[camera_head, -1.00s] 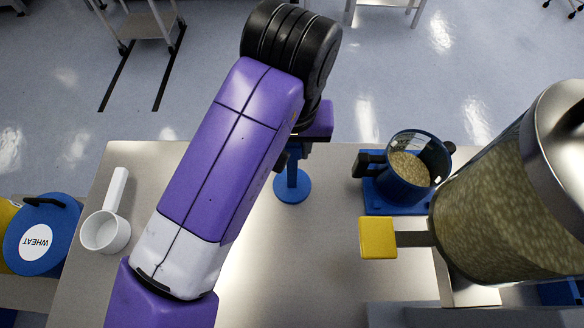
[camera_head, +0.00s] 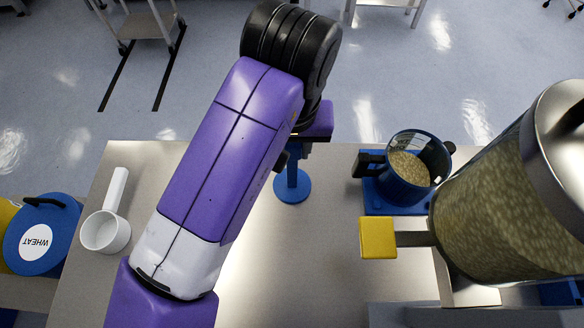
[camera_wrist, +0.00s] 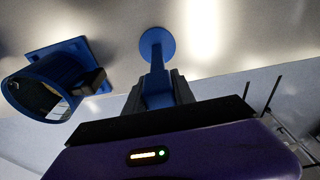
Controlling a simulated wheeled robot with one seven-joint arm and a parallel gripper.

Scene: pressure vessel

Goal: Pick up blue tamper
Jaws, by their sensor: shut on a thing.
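The blue tamper (camera_head: 292,187) stands upright on the metal table, its round flat base showing below my gripper. In the wrist view the tamper's disc and stem (camera_wrist: 157,50) run down between the two dark fingers. My gripper (camera_wrist: 158,92) is shut on the tamper's handle. In the head view my gripper (camera_head: 292,153) is partly hidden behind my purple arm. The top of the handle is hidden by the gripper. I cannot tell whether the base touches the table.
A dark blue pot of grain (camera_head: 408,168) stands on a blue stand to the right. A large grain-filled vessel (camera_head: 490,205) with a yellow-ended handle (camera_head: 378,238) is nearer. A white scoop (camera_head: 106,230) and a blue-lidded wheat container (camera_head: 38,238) are at the left. The table (camera_head: 330,250) is clear around the tamper.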

